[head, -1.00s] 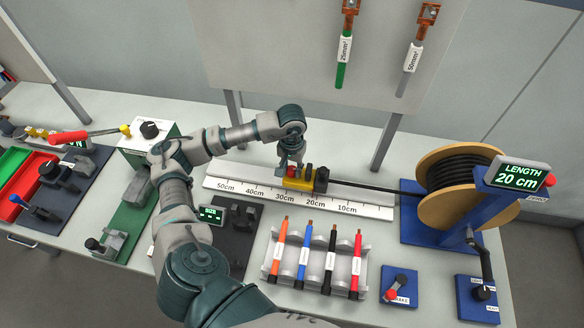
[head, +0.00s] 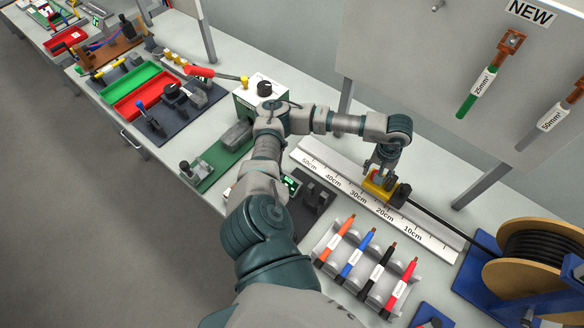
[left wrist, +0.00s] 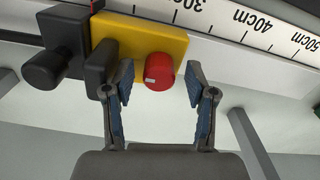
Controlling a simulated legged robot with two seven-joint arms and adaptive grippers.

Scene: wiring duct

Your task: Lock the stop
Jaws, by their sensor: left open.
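The stop is a yellow block (head: 377,187) on the white ruler rail (head: 331,172), near the 20 to 30 cm marks. In the left wrist view the yellow block (left wrist: 132,36) carries a red knob (left wrist: 159,72) on its near face. My left gripper (head: 381,168) is above the stop in the head view. In the left wrist view it (left wrist: 160,84) is open, its two fingers on either side of the red knob with a gap visible on the right. A black part with a round knob (left wrist: 48,68) sits left of the yellow block. My right gripper is out of view.
A black cable (head: 436,220) runs from the black part to the wooden spool (head: 506,267). Several coloured cable pieces lie in a grey rack (head: 338,265) in front of the rail. A panel with hanging lug samples stands behind.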

